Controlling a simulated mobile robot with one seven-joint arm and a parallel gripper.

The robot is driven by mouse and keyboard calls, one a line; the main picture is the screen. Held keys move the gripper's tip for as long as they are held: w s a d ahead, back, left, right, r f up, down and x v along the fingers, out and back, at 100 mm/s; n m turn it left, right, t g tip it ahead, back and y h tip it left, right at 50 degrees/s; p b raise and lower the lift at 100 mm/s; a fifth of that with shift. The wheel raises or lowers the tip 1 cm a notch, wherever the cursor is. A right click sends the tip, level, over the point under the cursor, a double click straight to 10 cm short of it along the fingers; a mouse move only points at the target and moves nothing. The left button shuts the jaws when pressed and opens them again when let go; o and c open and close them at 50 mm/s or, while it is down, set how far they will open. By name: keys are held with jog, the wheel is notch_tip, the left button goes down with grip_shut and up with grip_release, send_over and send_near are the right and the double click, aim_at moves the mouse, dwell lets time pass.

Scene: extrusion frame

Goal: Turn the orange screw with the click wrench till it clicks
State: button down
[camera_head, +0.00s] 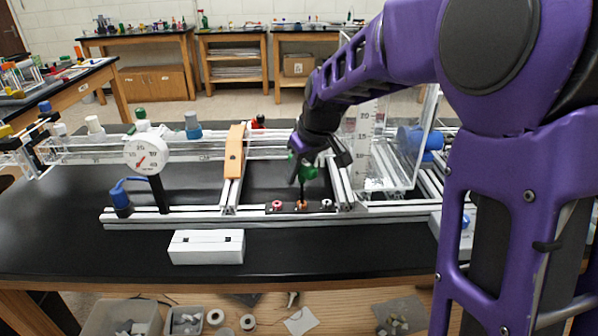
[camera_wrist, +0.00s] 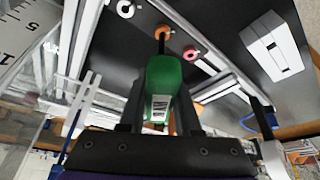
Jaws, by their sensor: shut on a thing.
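My gripper (camera_head: 318,158) is shut on the green handle of the click wrench (camera_head: 304,171), which also shows between the fingers in the wrist view (camera_wrist: 164,76). The wrench's dark shaft points down at the orange screw (camera_head: 302,205). In the wrist view, the shaft end meets the orange screw (camera_wrist: 162,30), whose rim shows around it. I cannot tell how deep the tip sits. The red screw (camera_head: 277,204) and the white screw (camera_head: 326,203) stand on either side of it on a dark strip at the frame's front rail.
A white box (camera_head: 206,247) lies on the black bench in front of the rail (camera_head: 170,218). A round dial gauge (camera_head: 146,154) and an orange bar (camera_head: 235,150) stand left. A clear scaled panel (camera_head: 375,150) stands close on the right of my gripper.

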jog(key=shift+m+h, duration=0.3)
jog(key=shift+m, duration=0.2)
jog(key=shift+d+m, duration=0.15)
jog(key=shift+m, duration=0.65)
jog(key=shift+f+h, duration=0.1)
jog(key=shift+h, duration=0.2)
jog(key=shift+m, duration=0.7)
jog(key=shift+t, duration=0.3)
jog(key=shift+d+m+h+b, duration=0.15)
jog(key=shift+m+h+b, duration=0.15)
jog(key=shift+m+h, duration=0.35)
